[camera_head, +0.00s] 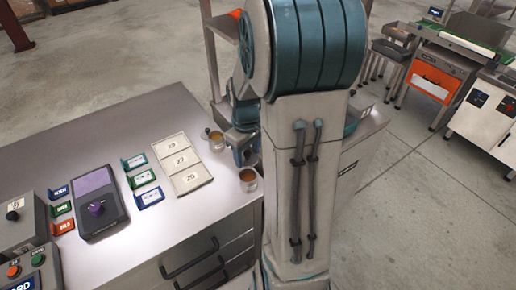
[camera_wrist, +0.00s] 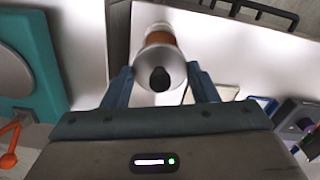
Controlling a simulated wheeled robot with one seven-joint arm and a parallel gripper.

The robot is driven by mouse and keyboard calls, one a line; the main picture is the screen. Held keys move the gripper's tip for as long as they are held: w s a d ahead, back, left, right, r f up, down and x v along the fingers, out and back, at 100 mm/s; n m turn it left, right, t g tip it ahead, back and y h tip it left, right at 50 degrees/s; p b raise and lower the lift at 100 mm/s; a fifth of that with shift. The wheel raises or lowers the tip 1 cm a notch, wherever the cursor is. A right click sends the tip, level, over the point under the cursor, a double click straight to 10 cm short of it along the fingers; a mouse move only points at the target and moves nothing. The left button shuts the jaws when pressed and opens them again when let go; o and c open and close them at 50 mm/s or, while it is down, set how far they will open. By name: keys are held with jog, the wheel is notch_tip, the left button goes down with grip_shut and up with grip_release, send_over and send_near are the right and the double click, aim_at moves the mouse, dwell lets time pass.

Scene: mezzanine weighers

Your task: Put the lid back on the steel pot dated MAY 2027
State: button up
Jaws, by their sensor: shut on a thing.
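In the wrist view my gripper (camera_wrist: 160,74) is shut on a steel lid (camera_wrist: 150,60) with a black knob. Just beyond the lid, and partly hidden by it, is a steel pot with orange-brown contents (camera_wrist: 161,38). I cannot tell whether lid and pot touch. In the head view one small steel pot (camera_head: 248,186) with brown contents stands near the table's front edge, just below my gripper (camera_head: 244,156). Another small steel pot (camera_head: 216,145) stands further back, left of my gripper. The held lid is not clear there. No date on either pot is readable.
A pale board with several numbered fields (camera_head: 184,187) lies left of the pots. Several coloured tags (camera_head: 142,179) and a purple-topped device (camera_head: 97,203) are further left. My arm hides the table's right part.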

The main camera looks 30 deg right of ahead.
jog(key=shift+w+f+b, duration=0.1)
jog(key=shift+f+b, duration=2.4)
jog(key=shift+f, duration=0.75)
jog(key=shift+f, duration=0.15)
jog(key=o, duration=1.5)
jog(key=shift+r+p, duration=2.55)
jog(key=shift+r, duration=1)
